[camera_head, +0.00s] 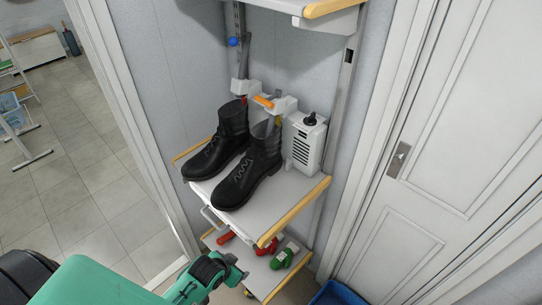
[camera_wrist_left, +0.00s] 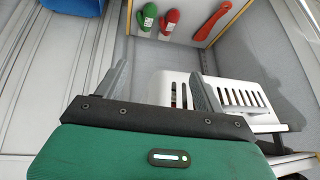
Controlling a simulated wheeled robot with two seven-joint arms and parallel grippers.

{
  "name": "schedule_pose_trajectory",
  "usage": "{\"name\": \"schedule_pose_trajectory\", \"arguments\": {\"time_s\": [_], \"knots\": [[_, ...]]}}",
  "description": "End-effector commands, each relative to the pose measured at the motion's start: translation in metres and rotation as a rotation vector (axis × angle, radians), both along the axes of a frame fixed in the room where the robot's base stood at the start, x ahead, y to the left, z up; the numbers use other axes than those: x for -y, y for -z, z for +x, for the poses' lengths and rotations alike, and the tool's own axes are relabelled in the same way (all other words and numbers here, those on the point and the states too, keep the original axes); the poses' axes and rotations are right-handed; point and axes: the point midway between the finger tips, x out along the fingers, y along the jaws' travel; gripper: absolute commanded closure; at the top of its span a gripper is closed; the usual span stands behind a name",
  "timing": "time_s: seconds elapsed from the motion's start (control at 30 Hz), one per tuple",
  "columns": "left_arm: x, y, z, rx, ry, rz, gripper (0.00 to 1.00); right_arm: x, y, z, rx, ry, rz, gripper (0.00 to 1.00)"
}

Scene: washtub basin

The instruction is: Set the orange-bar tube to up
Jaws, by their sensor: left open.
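A short orange bar (camera_head: 264,101) shows at the white dryer fixture (camera_head: 283,105) on the wall behind the boots. Its tube is mostly hidden, and I cannot tell its position. Beside it, a grey tube with a blue ball (camera_head: 233,42) stands upright. Two black boots, the left boot (camera_head: 222,140) and the right boot (camera_head: 250,172), stand on the shelf in front of the fixture. My left gripper (camera_head: 235,268) is low in front of the shelves, apart from the tubes. In the left wrist view its fingers (camera_wrist_left: 160,82) are spread and empty. My right gripper is not in view.
A white vented unit (camera_head: 304,143) stands right of the boots. The upper shelf (camera_head: 285,195) has yellow edging. The lower shelf holds a green mitten (camera_head: 284,257) and red items (camera_head: 226,237). A blue bin (camera_head: 336,293) is at the bottom. A white door (camera_head: 450,150) closes the right.

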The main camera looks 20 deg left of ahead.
Motion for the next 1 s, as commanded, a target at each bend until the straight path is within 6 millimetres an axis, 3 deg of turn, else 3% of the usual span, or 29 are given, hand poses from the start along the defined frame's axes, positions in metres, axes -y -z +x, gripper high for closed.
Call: {"name": "schedule_pose_trajectory", "arguments": {"time_s": [0.03,0.1,0.37,0.4,0.67,0.9,1.0], "knots": [[0.003,-0.027,0.005,0.026,0.013,-0.002,0.30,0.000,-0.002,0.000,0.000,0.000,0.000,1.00],[0.007,-0.057,0.009,0.051,0.028,-0.003,0.30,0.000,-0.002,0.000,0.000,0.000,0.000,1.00],[0.017,-0.149,0.013,0.145,0.089,-0.002,0.30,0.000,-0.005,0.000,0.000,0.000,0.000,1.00],[0.015,-0.164,0.024,0.191,0.113,0.004,0.30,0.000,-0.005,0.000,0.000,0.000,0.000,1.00],[-0.003,-0.222,0.096,0.460,0.238,0.026,0.30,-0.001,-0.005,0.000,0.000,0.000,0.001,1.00],[-0.032,-0.324,0.170,0.809,0.378,0.067,0.30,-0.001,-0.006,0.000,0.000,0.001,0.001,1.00],[-0.043,-0.365,0.188,0.931,0.421,0.083,0.30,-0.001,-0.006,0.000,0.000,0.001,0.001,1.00]]}}
